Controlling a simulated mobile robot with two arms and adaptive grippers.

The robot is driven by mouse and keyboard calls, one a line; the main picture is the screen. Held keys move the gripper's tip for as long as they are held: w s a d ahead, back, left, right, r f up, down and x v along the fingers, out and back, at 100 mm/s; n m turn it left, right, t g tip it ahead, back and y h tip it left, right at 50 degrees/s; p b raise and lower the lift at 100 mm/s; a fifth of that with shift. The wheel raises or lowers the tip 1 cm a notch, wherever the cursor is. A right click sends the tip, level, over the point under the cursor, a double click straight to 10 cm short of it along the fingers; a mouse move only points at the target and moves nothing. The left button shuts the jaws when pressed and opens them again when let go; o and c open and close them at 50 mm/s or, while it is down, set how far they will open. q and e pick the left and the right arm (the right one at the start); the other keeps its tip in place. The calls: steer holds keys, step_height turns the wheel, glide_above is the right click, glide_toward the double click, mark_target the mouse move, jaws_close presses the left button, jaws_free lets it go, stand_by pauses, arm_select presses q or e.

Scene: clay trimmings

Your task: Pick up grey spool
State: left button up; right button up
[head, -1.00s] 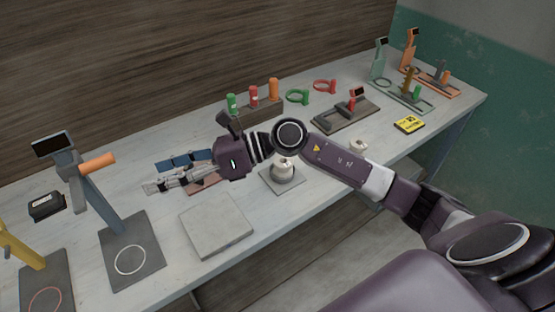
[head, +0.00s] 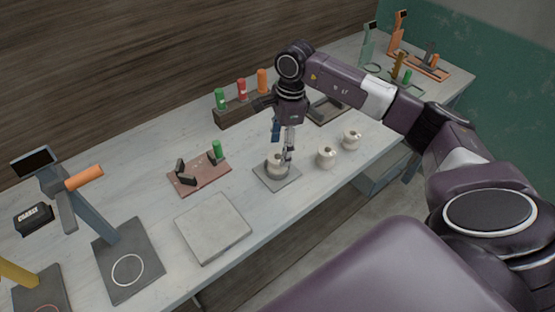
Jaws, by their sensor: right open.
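A pale grey-white round spool-like piece (head: 275,164) stands on a small grey square plate (head: 282,177) near the middle of the bench. Two similar pale pieces stand to its right, one nearer (head: 326,157) and one farther (head: 351,139). I cannot tell by colour which of them is the grey spool. My right gripper (head: 284,158) points down at the piece on the plate, with its open fingers at that piece and partly covering it. Whether they touch it I cannot tell. My left gripper is not in view.
A bare grey slab (head: 213,227) lies left of the plate. A reddish board (head: 198,176) with black brackets and a green cylinder is behind it. A rack (head: 238,111) holds green, red and orange cylinders. A blue-grey stand (head: 128,262) is at the left.

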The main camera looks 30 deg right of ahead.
mark_target(278, 158)
steer(key=shift+a+f+p, duration=0.2)
steer(key=shift+f+p, duration=0.2)
steer(key=shift+f, duration=0.65)
steer(key=shift+a+f+p, duration=0.2)
steer(key=shift+f+p, duration=0.15)
steer(key=shift+f, duration=0.65)
steer(key=shift+c, duration=0.6)
steer(key=c, duration=1.2)
